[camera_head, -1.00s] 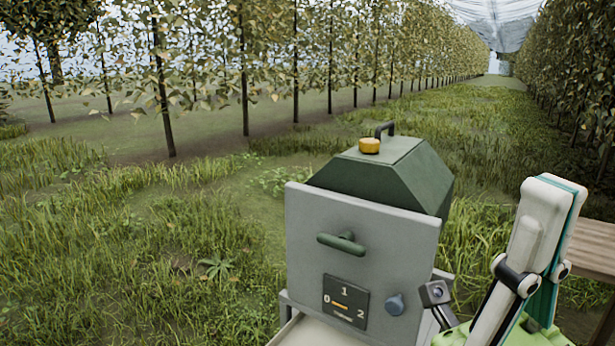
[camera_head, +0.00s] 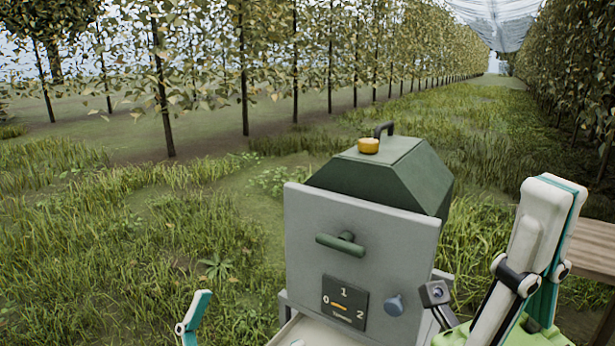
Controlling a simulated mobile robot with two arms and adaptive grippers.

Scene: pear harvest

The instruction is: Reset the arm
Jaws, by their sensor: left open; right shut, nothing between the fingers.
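My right gripper (camera_head: 563,190) stands upright at the right side of the head view, close to the camera. Its white fingers with teal pads are pressed together with nothing between them. Its green body and a small wrist camera show below. One white and teal finger of my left gripper (camera_head: 196,316) shows at the bottom left. It stands upright over the grass, left of the grey machine. The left gripper is open; most of it and the rest of the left arm are out of view.
A grey and green machine (camera_head: 362,225) with a handle, a dial panel and a yellow button (camera_head: 369,146) stands ahead at the centre. A wooden table (camera_head: 592,245) is at the right edge, partly behind my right gripper. Grass and tree rows lie beyond; open grass is at the left.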

